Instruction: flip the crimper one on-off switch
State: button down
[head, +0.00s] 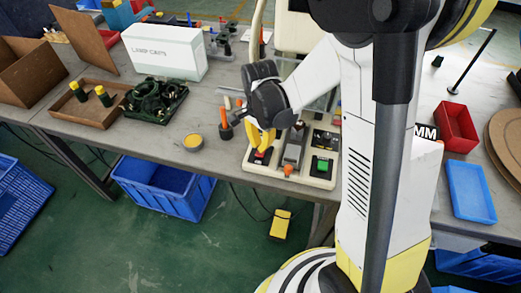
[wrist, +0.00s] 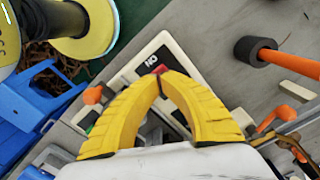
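The crimper (head: 318,181) is a cream, boxy bench machine near the table's front edge. A red switch (head: 259,157) sits on a dark plate at its left front. In the wrist view the red switch (wrist: 158,69) shows just beyond my fingertips, on a black plate marked "ON" (wrist: 152,60). My gripper (head: 262,150) points down over this switch. Its yellow fingers meet at the tips in the wrist view (wrist: 158,76), with nothing visible held between them. The fingers partly hide the switch, so I cannot tell its position or whether they touch it.
A green button (head: 322,165) and an orange knob (head: 288,170) are to the right on the machine. A yellow pedal (head: 280,224) lies on the floor.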

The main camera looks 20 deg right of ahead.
aim_at(260, 154)
jog(key=shift+f+b, duration=1.5)
jog(key=shift+f, duration=0.3)
dwell(0.5)
jog(key=shift+r+p, duration=2.55)
jog(key=shift+r, duration=1)
jog(key=shift+r, duration=0.25)
jog(key=s+r+n+t, duration=0.7)
jog(key=s+r+n, duration=0.5)
jog(key=r, duration=0.4)
jog(key=shift+s+r+n, duration=0.25)
jog(key=shift+s+n, duration=0.1)
jog(key=shift+n, duration=0.25)
